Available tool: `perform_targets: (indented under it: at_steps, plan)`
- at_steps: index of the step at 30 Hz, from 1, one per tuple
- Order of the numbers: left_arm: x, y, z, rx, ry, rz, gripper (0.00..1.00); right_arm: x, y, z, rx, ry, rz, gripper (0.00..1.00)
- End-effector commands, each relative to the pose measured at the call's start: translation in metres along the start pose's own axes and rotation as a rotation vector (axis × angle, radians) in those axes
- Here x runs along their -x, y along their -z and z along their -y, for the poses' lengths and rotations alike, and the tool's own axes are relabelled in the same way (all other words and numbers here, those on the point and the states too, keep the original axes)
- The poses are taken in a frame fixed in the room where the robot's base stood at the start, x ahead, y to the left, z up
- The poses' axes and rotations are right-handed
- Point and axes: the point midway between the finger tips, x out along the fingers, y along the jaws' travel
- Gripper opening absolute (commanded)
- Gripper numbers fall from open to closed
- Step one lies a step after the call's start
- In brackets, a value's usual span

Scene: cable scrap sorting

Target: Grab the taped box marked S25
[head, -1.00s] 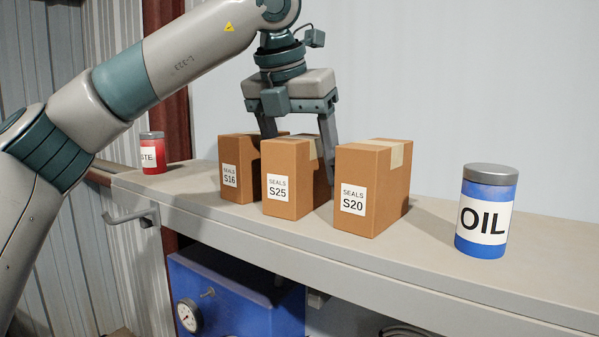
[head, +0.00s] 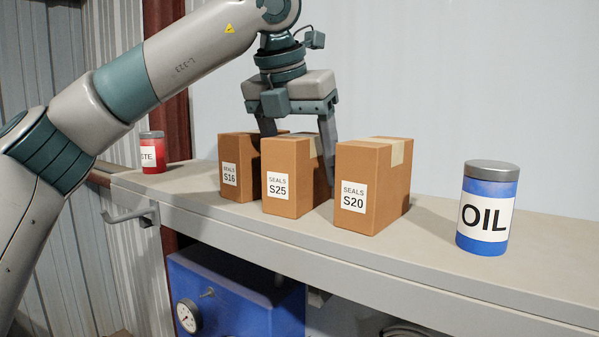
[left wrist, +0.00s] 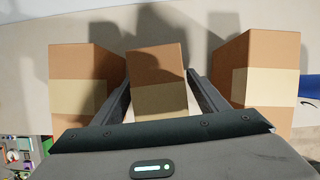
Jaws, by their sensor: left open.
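The taped box marked S25 (head: 287,186) stands upright on the shelf, in the middle of three brown boxes. In the left wrist view the S25 box (left wrist: 157,68) lies between the two fingers of my left gripper (left wrist: 160,98). In the head view my left gripper (head: 297,155) points down over it, open, one finger on each side of the box. The far finger's tip is partly hidden behind the boxes. I see a narrow gap at the fingers in the wrist view. My right gripper is not in view.
The S16 box (head: 238,170) stands close on the left and the S20 box (head: 365,195) close on the right. A blue oil can (head: 484,220) is farther right, a red can (head: 152,155) at the left end. The shelf (head: 440,240) is clear between S20 and the oil can.

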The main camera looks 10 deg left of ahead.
Motion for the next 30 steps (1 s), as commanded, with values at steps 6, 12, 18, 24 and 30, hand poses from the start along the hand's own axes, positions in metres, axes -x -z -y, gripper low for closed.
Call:
perform_targets:
  at_steps: [6, 12, 18, 24, 30]
  plan:
    - [0.0, 0.0, 0.0, 0.0, 0.0, 0.0, 0.41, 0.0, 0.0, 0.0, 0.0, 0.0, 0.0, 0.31]
    - [0.001, 0.0, 0.0, 0.0, 0.0, 0.001, 0.14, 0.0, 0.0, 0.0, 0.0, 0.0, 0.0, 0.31]
    - [0.001, -0.001, 0.0, 0.0, 0.0, 0.001, 0.14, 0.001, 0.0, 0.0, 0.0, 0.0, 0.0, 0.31]
    - [0.008, -0.003, 0.0, 0.0, 0.0, 0.002, 0.14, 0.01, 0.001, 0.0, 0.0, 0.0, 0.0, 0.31]
    - [0.023, -0.01, 0.001, 0.002, 0.0, 0.004, 0.14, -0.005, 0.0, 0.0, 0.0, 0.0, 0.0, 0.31]
